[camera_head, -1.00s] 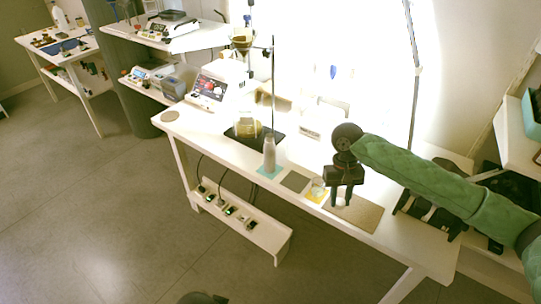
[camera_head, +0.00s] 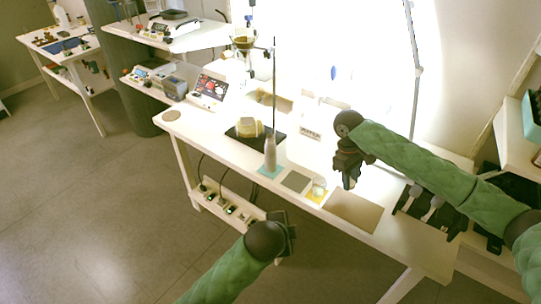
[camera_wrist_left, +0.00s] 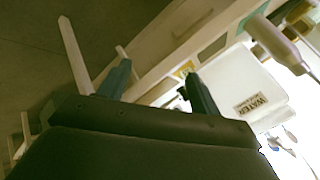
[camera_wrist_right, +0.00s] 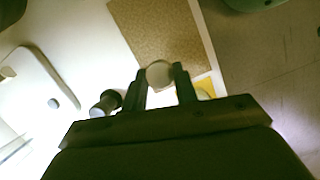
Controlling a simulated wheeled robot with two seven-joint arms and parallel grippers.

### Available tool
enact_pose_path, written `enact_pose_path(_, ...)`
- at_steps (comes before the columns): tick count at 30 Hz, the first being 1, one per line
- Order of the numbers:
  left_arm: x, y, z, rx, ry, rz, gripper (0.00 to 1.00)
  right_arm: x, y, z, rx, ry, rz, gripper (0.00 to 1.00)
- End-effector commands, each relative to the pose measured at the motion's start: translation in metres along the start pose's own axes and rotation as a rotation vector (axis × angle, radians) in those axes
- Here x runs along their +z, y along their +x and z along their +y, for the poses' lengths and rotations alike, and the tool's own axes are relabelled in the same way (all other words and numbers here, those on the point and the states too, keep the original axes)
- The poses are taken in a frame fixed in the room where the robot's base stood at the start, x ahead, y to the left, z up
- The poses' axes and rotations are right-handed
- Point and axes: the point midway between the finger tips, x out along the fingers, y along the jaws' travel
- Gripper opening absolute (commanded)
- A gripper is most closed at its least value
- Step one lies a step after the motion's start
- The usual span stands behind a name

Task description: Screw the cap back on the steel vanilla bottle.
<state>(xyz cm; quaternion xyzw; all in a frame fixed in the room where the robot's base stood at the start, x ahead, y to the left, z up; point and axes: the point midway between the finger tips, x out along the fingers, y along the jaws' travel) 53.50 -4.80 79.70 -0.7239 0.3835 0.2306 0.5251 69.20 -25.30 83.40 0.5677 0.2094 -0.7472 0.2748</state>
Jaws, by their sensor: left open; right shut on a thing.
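The steel bottle (camera_head: 270,158) stands upright on a teal mat (camera_head: 262,172) near the table's front edge. Its mouth is too small to judge in the head view. My right gripper (camera_head: 349,183) is right of the bottle, above the table by the brown mat. In the right wrist view, my right gripper (camera_wrist_right: 160,82) is shut on a pale round cap (camera_wrist_right: 159,73) at its fingertips. My left gripper (camera_head: 290,235) is in front of the table, below the bottle. It is open and empty in the left wrist view (camera_wrist_left: 155,80).
A brown mat (camera_head: 355,211), a yellow mat (camera_head: 314,196) with a small jar, and a grey mat (camera_head: 295,181) lie along the front edge. A stand with a thin rod (camera_head: 274,90) rises behind the bottle. A lower shelf (camera_head: 265,228) runs under the table.

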Motion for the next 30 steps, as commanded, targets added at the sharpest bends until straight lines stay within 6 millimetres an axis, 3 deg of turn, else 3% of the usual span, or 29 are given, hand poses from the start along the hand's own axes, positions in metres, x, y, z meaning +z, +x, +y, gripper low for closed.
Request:
enact_pose_path(15,-0.039,0.017,-0.058,-0.136,0.522,0.006,0.64,-0.004,-0.008,0.033,0.073,-0.261,0.000,0.08)
enact_pose_path(30,-0.046,0.032,-0.110,-0.242,0.985,-0.067,0.64,-0.006,-0.015,0.062,0.140,-0.499,-0.001,0.08)
